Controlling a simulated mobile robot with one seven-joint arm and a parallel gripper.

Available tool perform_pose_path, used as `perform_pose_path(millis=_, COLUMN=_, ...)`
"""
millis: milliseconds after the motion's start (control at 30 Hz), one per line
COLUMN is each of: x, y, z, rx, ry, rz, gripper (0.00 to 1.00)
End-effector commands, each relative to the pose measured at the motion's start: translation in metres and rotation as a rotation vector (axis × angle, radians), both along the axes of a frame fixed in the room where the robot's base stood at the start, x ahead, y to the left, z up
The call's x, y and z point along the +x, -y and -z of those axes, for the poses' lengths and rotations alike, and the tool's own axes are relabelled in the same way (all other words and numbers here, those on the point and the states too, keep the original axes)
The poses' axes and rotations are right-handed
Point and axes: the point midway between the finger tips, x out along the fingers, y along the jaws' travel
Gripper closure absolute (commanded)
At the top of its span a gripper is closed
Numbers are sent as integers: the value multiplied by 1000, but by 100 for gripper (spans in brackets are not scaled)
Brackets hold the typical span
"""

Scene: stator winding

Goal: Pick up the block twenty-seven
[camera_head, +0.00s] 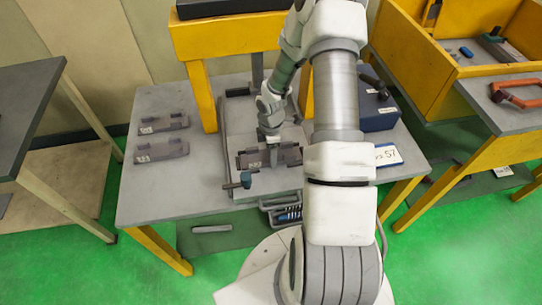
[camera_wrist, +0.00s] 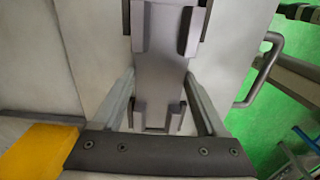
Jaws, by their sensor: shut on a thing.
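A dark grey-brown block (camera_head: 287,156) sits on a grey plate in the middle of the table in the head view. It has a small white label whose number is too small to read surely. My gripper (camera_head: 269,138) is above it, pointing down at its middle. In the wrist view the grey block (camera_wrist: 165,55) lies between the two fingers of my gripper (camera_wrist: 160,85), which is shut on it. Whether the block is lifted off the plate cannot be told. Two similar labelled blocks, one farther (camera_head: 164,122) and one nearer (camera_head: 162,150), lie on the table's left.
The grey table (camera_head: 150,195) has free room at its front left. A blue box (camera_head: 378,115) and a white sign (camera_head: 389,155) are to the right. A yellow frame (camera_head: 203,95) stands behind.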

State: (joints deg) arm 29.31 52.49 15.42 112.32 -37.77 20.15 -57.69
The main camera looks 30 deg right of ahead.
Motion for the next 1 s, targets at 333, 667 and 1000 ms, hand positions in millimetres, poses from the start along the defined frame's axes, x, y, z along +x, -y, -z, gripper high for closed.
perform_pose_path(millis=333, x=0, y=0, z=0, rx=0, ry=1, rz=0, gripper=100)
perform_pose_path(millis=667, x=1, y=0, z=-2, rx=-1, ry=2, rz=0, gripper=100)
perform_pose_path(millis=1000, x=2, y=1, z=-32, rx=-2, ry=6, rz=2, gripper=100)
